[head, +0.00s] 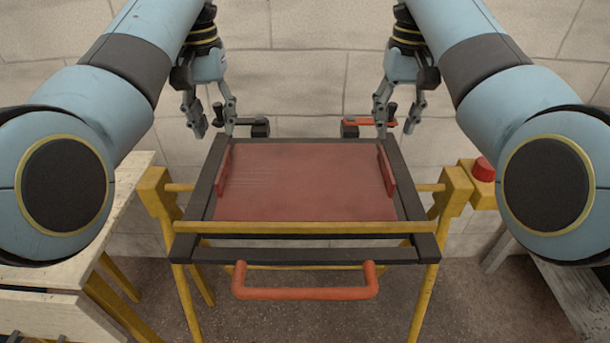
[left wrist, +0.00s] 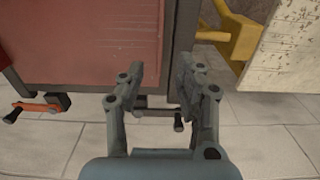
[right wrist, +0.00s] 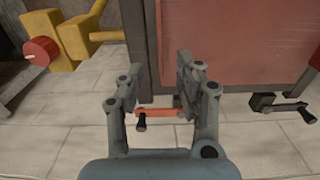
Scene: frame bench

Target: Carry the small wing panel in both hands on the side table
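A flat dull-red panel (head: 305,180), likely the small wing panel, lies in a dark frame; it also shows in the left wrist view (left wrist: 90,40) and right wrist view (right wrist: 235,40). Red upright strips stand along its left and right sides. My left gripper (head: 215,128) is open and empty by the frame's far left corner. My right gripper (head: 396,125) is open and empty by the far right corner. Neither visibly touches the panel. A pale wooden table (head: 85,215) stands at the left; which table is the side table is unclear.
A dark crank clamp (head: 260,128) and an orange one (head: 365,122) sit at the frame's far edge. An orange handle (head: 305,293) juts from the front. A red button (head: 483,169) and a grey table (head: 575,295) are right.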

